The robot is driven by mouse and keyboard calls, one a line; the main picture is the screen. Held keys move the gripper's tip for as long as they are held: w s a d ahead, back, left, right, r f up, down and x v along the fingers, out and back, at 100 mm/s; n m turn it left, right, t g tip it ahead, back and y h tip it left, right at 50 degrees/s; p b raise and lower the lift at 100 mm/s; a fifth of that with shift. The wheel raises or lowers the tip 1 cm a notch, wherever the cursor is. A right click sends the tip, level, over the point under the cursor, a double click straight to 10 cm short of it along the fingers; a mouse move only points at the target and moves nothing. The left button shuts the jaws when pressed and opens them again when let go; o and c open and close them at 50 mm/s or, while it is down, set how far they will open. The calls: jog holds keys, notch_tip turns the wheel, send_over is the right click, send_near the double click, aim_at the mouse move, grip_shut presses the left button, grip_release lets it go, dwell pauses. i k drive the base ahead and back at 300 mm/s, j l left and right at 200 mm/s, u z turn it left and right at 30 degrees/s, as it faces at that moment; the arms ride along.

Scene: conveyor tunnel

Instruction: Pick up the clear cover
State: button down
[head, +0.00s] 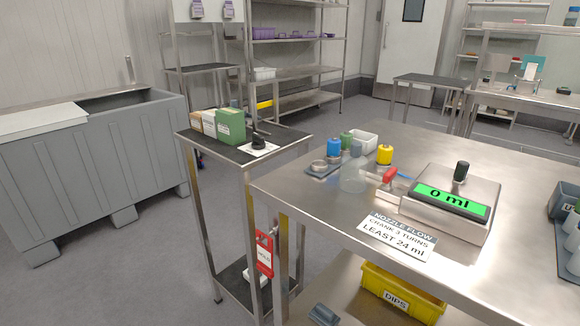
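A clear, see-through piece (353,179), which looks like the clear cover, stands on the steel table (300,190) near its left end. Its outline is faint, and I cannot tell whether anything is inside it. A red-ended part (390,175) lies just to its right, close to it; I cannot tell whether they touch. My gripper is not in view.
Blue (334,147), green and yellow-capped (385,154) containers stand behind the clear piece. A box with a green "0 ml" display (452,200) is to the right. A printed card (397,236) lies in front. A narrow side stand (235,156) holds boxes at left.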

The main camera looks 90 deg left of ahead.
aim_at(353, 169)
jog(key=u, duration=2.4)
